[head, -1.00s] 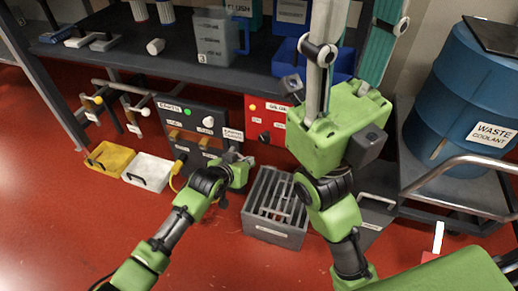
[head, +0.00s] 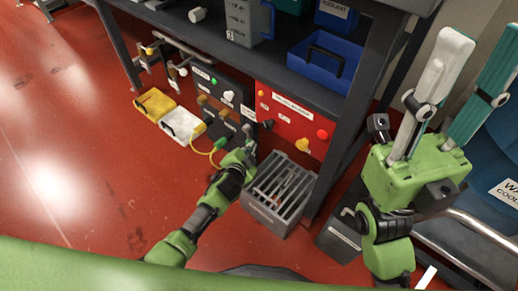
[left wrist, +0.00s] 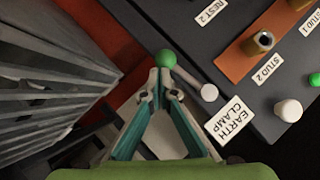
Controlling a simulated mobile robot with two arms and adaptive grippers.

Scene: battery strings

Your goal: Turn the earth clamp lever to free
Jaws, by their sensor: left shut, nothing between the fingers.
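The dark earth panel (head: 240,90) stands low under the bench. In the left wrist view, the earth clamp lever has a green ball end (left wrist: 165,59) and a pale pivot (left wrist: 208,92), beside the EARTH CLAMP label (left wrist: 232,120). My left gripper (left wrist: 158,80) is shut and empty, its tips right at the green ball; whether they touch it I cannot tell. In the head view, my left gripper (head: 247,146) is at the panel's lower right corner and largely hides the lever. My right gripper (head: 474,60) is raised at the right, its fingers apart and empty.
A red panel (head: 285,112) stands right of the earth panel, and a grey slatted bin (head: 266,211) is close to my left gripper. A yellow tray (head: 143,108) and white tray (head: 174,133) lie at left. A yellow cable (head: 205,152) hangs nearby. The red floor is open at left.

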